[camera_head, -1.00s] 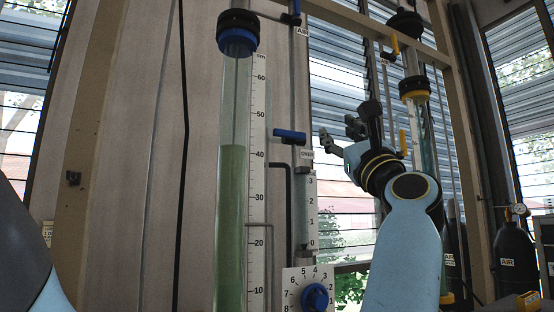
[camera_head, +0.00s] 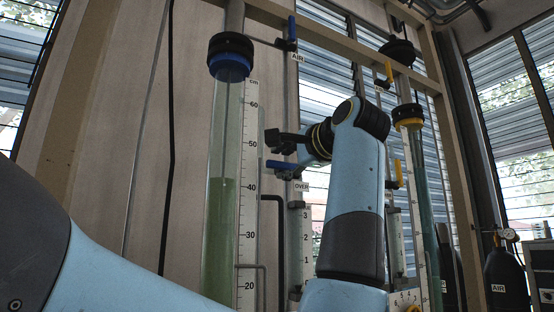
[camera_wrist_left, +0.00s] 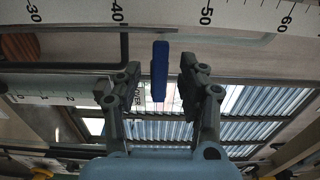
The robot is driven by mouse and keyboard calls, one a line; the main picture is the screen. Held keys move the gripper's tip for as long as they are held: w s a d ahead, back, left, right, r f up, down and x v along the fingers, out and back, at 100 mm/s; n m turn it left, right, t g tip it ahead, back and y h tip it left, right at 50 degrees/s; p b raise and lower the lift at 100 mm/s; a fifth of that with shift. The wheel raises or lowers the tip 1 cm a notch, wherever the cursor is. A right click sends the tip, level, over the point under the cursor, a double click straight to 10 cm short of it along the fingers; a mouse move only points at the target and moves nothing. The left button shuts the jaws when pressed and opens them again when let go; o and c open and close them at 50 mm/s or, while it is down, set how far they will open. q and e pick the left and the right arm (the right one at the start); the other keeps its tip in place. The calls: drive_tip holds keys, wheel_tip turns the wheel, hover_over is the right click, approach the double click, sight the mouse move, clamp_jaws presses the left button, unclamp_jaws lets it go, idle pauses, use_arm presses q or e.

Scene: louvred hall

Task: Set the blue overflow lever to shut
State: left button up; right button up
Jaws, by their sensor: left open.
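The blue overflow lever (camera_head: 281,165) lies about level at the valve above the OVER label (camera_head: 302,187), right of the large green-filled tube. My left gripper (camera_head: 272,142) is just above and beside it in the head view. In the left wrist view, the lever (camera_wrist_left: 160,70) stands between the two spread fingers of my left gripper (camera_wrist_left: 160,72), with a gap on each side. The fingers do not touch it, and its exact depth between them is hard to tell. My right gripper is not in view.
A second blue lever (camera_head: 292,27) is at the AIR valve above. The green tube (camera_head: 219,240) and its scale (camera_head: 247,190) stand close left of the gripper. Yellow levers (camera_head: 398,172) and a yellow-collared tube (camera_head: 407,118) are to the right.

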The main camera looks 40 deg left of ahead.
sight(279, 165)
use_arm(q)
drive_tip(key=shift+x, duration=0.75)
drive_tip(key=shift+a, duration=0.2)
drive_tip(key=shift+x, duration=0.8)
drive_tip(key=shift+d, duration=0.15)
drive_tip(key=shift+c, duration=0.5)
clamp_jaws()
